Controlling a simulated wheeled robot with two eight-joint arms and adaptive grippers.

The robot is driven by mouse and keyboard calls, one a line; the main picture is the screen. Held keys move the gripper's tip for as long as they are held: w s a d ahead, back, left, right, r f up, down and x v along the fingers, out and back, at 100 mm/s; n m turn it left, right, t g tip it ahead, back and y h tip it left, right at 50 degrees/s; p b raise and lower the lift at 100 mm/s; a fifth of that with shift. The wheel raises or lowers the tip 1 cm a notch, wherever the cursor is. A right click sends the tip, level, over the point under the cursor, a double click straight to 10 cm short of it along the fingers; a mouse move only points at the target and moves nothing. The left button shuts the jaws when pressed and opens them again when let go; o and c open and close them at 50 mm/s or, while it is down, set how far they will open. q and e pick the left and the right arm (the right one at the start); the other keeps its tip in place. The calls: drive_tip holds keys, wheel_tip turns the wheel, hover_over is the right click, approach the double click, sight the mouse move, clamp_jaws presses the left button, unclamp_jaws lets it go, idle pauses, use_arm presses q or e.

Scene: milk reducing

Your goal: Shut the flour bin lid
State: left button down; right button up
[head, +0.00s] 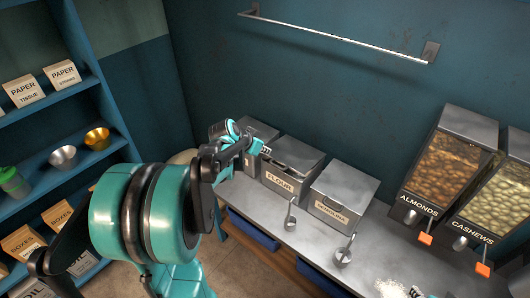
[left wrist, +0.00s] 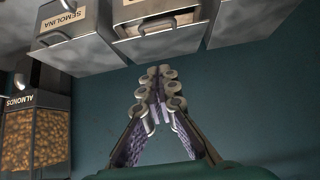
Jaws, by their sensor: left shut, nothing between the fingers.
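The flour bin (head: 278,181) is a grey metal box with a FLOUR label, in the middle of a row on the counter. Its lid (head: 298,154) looks slightly raised, with a dark gap along the front edge. The lid (left wrist: 165,45) and gap also show at the top of the left wrist view. My left gripper (head: 265,151) is at the bin's back-left corner, close to the lid; contact is not clear. In the left wrist view the left gripper (left wrist: 160,97) has its fingertips together, empty, against the teal wall. A small teal piece at the head view's bottom edge may be my right gripper (head: 415,292).
The semolina bin (head: 343,193) stands right of the flour bin, and another grey bin (head: 260,132) left. Two scoops (head: 343,254) are in front. Almond (head: 447,165) and cashew (head: 499,200) dispensers stand right. A wall rail (head: 340,36) hangs above. Blue shelves (head: 70,165) stand left.

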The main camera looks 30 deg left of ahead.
use_arm(q)
drive_tip(key=w+f+b, duration=0.4)
drive_tip(key=w+f, duration=0.2)
drive_tip(key=f, duration=0.5)
drive_tip(key=shift+d, duration=0.3)
drive_tip(key=shift+w, duration=0.1)
wheel_tip(320, 180, down, 7)
drive_tip(key=s+b, duration=0.1)
drive_tip(key=b, duration=0.3)
drive_tip(key=shift+s+r+b, duration=0.15)
drive_tip(key=shift+s+b, duration=0.05)
drive_tip(key=shift+b, duration=0.2)
drive_tip(key=shift+r, duration=0.1)
